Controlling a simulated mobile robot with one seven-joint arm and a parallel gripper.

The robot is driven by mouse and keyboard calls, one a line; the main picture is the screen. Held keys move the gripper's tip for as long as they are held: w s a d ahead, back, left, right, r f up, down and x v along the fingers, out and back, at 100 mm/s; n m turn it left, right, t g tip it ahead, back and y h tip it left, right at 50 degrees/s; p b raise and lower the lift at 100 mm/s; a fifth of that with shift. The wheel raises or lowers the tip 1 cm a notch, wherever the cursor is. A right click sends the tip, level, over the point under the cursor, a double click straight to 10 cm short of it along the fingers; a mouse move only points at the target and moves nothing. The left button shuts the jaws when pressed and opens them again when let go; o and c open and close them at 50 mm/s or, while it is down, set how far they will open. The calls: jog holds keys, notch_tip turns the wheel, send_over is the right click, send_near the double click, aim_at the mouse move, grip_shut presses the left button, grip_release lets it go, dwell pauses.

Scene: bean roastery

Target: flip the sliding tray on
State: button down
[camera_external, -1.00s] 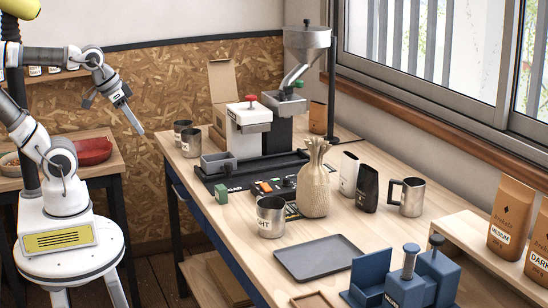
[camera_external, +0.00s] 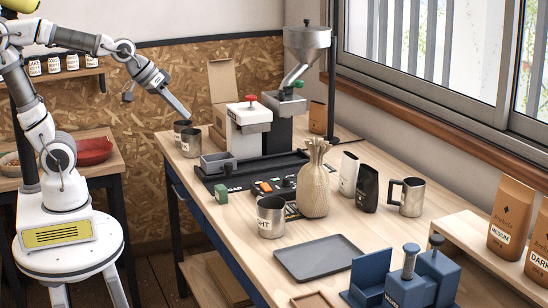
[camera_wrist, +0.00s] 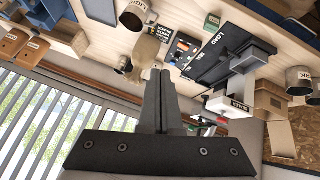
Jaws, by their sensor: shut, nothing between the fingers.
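A control panel (camera_external: 270,187) with an orange switch lies in front. My gripper (camera_external: 188,117) is shut and empty, in the air above the metal cups at the table's far left; its fingers (camera_wrist: 160,72) point toward the table.
Two metal cups (camera_external: 190,142) stand left of the machine. A tan sack (camera_external: 314,185), a metal cup (camera_external: 271,217), a green block (camera_external: 221,194) and a dark flat tray (camera_external: 318,257) occupy the front. A hopper (camera_external: 307,42) rises behind.

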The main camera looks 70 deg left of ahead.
jog(key=w+f+m+t, duration=0.1)
jog(key=w+f+m, duration=0.3)
jog(key=w+f, duration=0.3)
jog(key=s+a+f+m+y+b, duration=0.1)
jog(key=a+f+m+y, duration=0.4)
jog(key=a+f+m, duration=0.5)
jog(key=a+m, duration=0.1)
jog(key=a, duration=0.2)
jog(key=shift+f+g+y, duration=0.3)
jog(key=shift+a, duration=0.1)
